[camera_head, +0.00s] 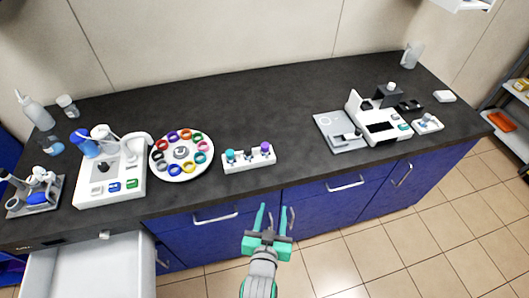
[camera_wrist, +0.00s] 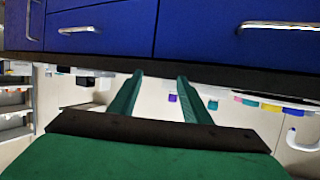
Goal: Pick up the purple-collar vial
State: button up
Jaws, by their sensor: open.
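The purple-collar vial (camera_head: 265,147) stands upright in a small white rack (camera_head: 249,163) near the front edge of the counter. It is at the right end of the rack, with a teal-collar vial (camera_head: 230,155) at the left end. My gripper (camera_head: 273,208) is open and empty, in front of the counter and below its top, short of the rack. In the wrist view my gripper's green fingers (camera_wrist: 158,78) are apart. A small purple piece (camera_wrist: 172,98) shows between them, beyond the counter edge, with a teal piece (camera_wrist: 212,104) to the right of the fingers.
A round white carousel (camera_head: 182,176) with several coloured rings stands left of the rack. A white device (camera_head: 110,185) is farther left. A grey-and-white instrument (camera_head: 340,143) stands to the right. Dark counter (camera_head: 255,95) behind the rack is clear. Blue drawers with handles (camera_head: 345,187) lie below; one white drawer (camera_head: 88,268) is open.

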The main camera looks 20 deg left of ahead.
send_near(265, 150)
jog(key=shift+w+d, duration=0.2)
jog(key=shift+w, duration=0.4)
jog(key=x, duration=0.6)
jog(key=shift+a+f, duration=0.15)
jog(key=shift+n, duration=0.3)
jog(key=x, duration=0.4)
jog(key=shift+a+f, duration=0.1)
jog(key=shift+a, duration=0.25)
jog(key=shift+d+g, duration=0.15)
jog(key=shift+g, duration=0.15)
jog(key=c, duration=1.1)
